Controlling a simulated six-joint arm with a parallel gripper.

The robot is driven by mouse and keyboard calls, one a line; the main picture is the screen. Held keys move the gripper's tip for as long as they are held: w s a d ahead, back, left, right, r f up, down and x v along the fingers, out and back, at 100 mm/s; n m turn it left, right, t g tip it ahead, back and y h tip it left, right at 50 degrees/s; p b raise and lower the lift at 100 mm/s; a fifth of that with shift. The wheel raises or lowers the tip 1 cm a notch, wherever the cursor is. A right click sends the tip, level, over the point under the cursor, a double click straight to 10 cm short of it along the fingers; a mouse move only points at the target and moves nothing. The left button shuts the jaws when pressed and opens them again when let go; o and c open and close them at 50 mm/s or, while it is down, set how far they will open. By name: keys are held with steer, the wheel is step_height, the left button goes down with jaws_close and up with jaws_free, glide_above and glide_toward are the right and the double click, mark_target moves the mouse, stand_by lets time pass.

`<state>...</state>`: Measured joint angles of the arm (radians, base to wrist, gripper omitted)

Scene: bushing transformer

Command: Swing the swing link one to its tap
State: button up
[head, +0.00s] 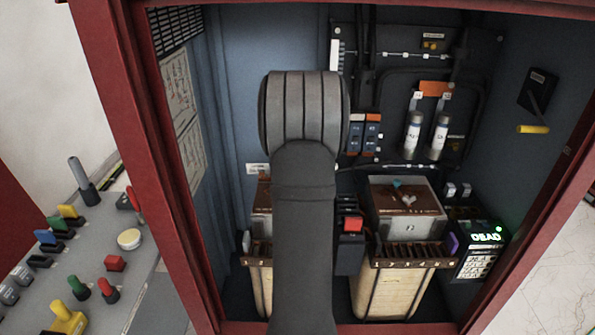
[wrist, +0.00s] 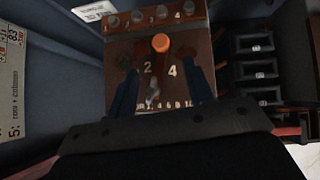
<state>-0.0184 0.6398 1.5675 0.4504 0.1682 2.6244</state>
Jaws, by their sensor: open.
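In the wrist view my gripper (wrist: 164,82) is open, with one dark blue finger on each side of a brown terminal board (wrist: 118,48). An orange round knob (wrist: 160,42) stands on the board beyond the fingertips. A small pale grey piece (wrist: 153,92), possibly the swing link, shows between the fingers near a row of small printed numbers. Nothing is visibly gripped, and contact cannot be told. In the head view my arm hides the gripper and most of the left transformer (head: 260,225). The right transformer (head: 405,228) has a small link-like piece (head: 404,190) on top.
The red cabinet frame (head: 135,150) closes in both sides. A red-topped switch (head: 351,228) stands between the transformers. A meter reading DEAD (head: 486,237) is at the right. Dark stacked blocks (wrist: 258,70) lie right of the board. A control desk (head: 60,270) is outside left.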

steer(key=v, duration=0.7)
steer(key=shift+s+r, duration=0.1)
